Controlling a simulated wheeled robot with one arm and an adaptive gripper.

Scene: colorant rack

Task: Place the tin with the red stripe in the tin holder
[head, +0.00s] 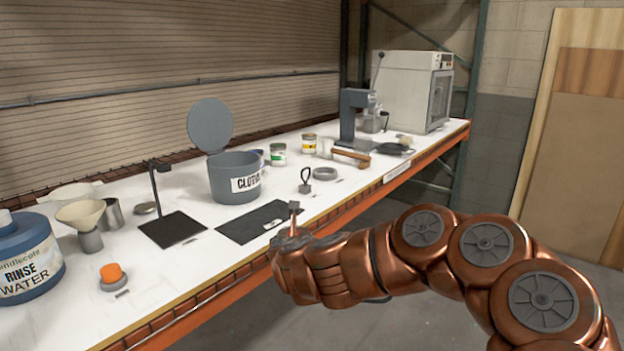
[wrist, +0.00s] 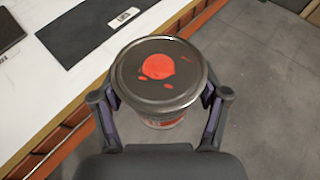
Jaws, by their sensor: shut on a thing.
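The tin with the red stripe (wrist: 163,122) is in the wrist view, seen from above. Its dark round lid has a red paint blot and small red spots. My gripper (wrist: 160,95) is shut on it, with one finger on each side below the lid rim. In the head view my gripper (head: 290,234) is just off the front edge of the bench, and the tin is hidden there. A grey ring (head: 325,174) lies on the bench beyond my gripper; I cannot tell whether it is the tin holder.
The white bench (head: 215,258) has an orange front rail (head: 195,318). A dark mat (head: 252,222) lies near my gripper, with a grey lidded bucket (head: 232,190) behind it. Green (head: 278,155) and yellow (head: 309,144) striped tins stand farther back. Open floor lies right of the bench.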

